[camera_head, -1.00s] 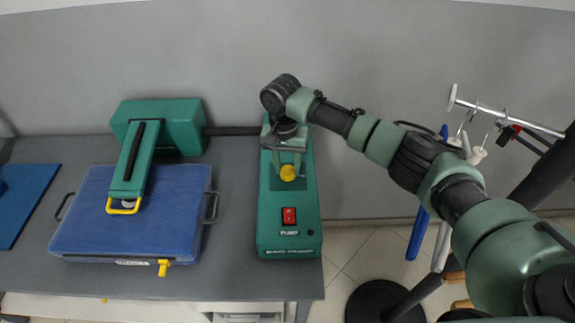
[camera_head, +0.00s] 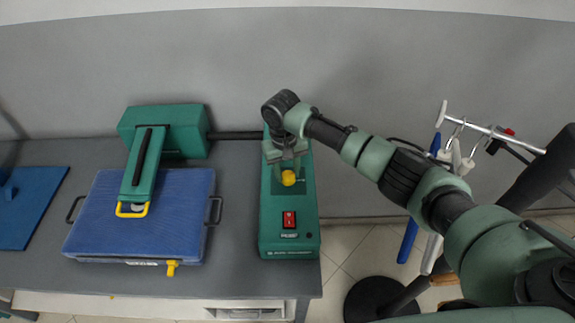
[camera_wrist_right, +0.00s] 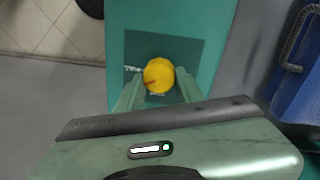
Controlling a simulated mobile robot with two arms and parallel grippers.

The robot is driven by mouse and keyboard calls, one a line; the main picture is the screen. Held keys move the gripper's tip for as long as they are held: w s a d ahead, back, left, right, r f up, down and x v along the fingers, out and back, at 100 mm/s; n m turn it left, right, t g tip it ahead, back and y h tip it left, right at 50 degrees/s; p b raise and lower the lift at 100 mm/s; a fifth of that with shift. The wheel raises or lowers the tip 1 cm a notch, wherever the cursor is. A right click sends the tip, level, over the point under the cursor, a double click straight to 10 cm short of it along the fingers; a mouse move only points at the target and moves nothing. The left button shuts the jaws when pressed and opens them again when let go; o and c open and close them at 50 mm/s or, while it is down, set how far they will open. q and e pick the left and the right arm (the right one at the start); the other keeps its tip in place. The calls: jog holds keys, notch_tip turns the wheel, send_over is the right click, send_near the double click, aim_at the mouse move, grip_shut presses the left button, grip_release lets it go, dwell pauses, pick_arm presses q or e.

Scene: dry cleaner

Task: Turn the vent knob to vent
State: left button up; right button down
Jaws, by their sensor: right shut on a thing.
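The yellow round vent knob (camera_head: 288,178) sits on a dark square plate on top of the long green unit (camera_head: 272,215). My right gripper (camera_head: 287,165) reaches down over it from behind, its fingers shut on the knob's two sides. The right wrist view shows the knob (camera_wrist_right: 159,72) between the two green fingers (camera_wrist_right: 157,82). A short dark mark on the knob points left and slightly down there, between a small white label at the left and another below. The label words are too small to read. My left gripper is not in view.
A red switch (camera_head: 289,220) is on the same unit, in front of the knob. A green press (camera_head: 165,133) with a blue padded board (camera_head: 110,225) stands to the left. A rail with hangers (camera_head: 490,132) is at the right, near my right arm.

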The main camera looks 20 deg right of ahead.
jog(key=n+p, duration=0.1)
jog(key=n, duration=0.1)
jog(key=shift+s+r+n+p, duration=0.1)
jog(key=shift+n+p, duration=0.25)
jog(key=shift+n, duration=0.05)
jog(key=n+p, duration=0.1)
jog(key=n, duration=0.2)
jog(key=shift+n+p, duration=0.3)
jog(key=n, duration=0.2)
jog(key=shift+n+p, duration=0.3)
jog(key=shift+p, duration=0.1)
jog(key=shift+s+n+t+p, duration=0.1)
jog(key=shift+n+t+p, duration=0.2)
jog(key=shift+n, duration=1.3)
jog(key=c, duration=0.9)
grip_release()
jog(key=shift+a, duration=0.1)
